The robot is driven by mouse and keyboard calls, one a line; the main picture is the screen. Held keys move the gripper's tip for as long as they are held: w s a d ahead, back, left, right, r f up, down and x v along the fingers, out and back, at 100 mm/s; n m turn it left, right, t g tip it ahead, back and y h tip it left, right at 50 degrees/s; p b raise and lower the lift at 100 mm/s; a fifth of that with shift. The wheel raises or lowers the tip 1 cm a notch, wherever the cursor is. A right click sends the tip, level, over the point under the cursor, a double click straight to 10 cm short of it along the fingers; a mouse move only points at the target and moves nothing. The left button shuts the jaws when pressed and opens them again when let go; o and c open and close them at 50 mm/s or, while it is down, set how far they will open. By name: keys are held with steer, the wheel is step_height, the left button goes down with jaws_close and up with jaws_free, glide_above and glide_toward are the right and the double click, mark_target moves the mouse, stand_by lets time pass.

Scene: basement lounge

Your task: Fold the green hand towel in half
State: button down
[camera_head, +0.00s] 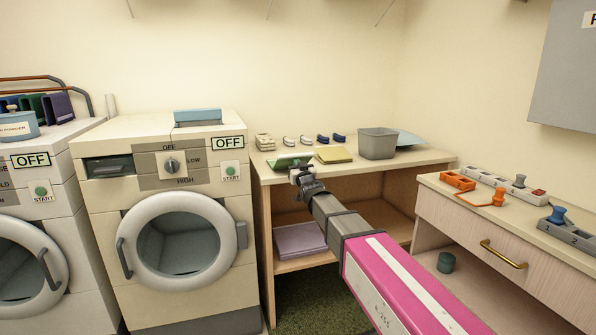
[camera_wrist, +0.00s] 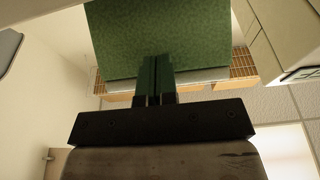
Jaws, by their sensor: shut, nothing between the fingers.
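The green hand towel (camera_head: 288,161) lies at the front left of the wooden counter (camera_head: 340,172). It shows as a flat green panel in the wrist view (camera_wrist: 160,38). My gripper (camera_head: 298,172) is at the towel's near side, by the counter's front edge. In the wrist view its fingers (camera_wrist: 157,66) are together and overlap the towel's lower edge in the picture. They hold nothing. I cannot tell whether they touch the towel. My gripper hides part of the towel's near edge in the head view.
A yellow folded cloth (camera_head: 334,155) and a grey bin (camera_head: 377,143) stand to the towel's right. Several small blue and white items line the back. A washing machine (camera_head: 165,215) is close on the left. A drawer unit (camera_head: 500,235) is on the right.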

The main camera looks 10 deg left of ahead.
mark_target(295, 156)
steer(key=shift+w+a+r, duration=0.35)
steer(key=shift+w+r, duration=0.2)
steer(key=shift+r, duration=0.2)
steer(key=shift+w+a+r, duration=0.3)
steer(key=shift+w+r, duration=0.2)
steer(key=shift+r, duration=0.25)
